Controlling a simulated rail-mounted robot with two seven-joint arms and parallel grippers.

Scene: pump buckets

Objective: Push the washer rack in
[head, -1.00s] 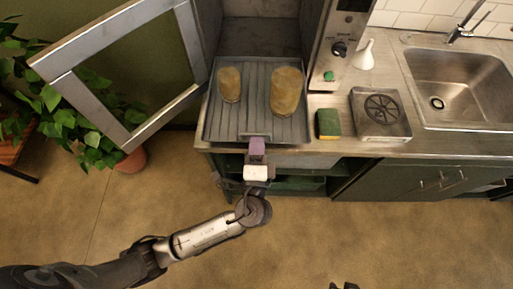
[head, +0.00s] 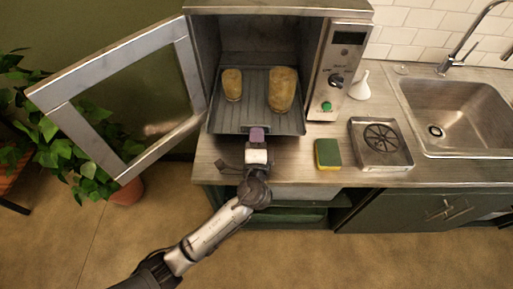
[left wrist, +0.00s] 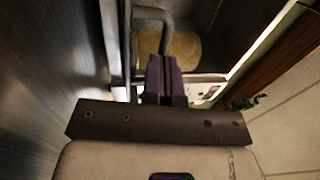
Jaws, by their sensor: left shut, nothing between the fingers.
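The washer rack (head: 258,121) is a grey ribbed tray, partly inside the open metal washer (head: 272,9), with its front part sticking out over the counter. Two yellowish-brown cups, a smaller one (head: 232,84) on the left and a larger one (head: 283,89) on the right, stand on it. My left gripper (head: 257,134) is shut and empty, its purple fingertips at the middle of the rack's front edge. In the left wrist view, the purple fingers (left wrist: 165,77) are together by the rack's grey handle; exact contact is hard to tell. My right gripper is not seen.
The washer door (head: 123,95) hangs wide open to the left, in front of a potted plant (head: 85,170). A sponge (head: 327,153), a metal drain box (head: 380,144), a white funnel (head: 360,85) and the sink (head: 450,110) lie to the right.

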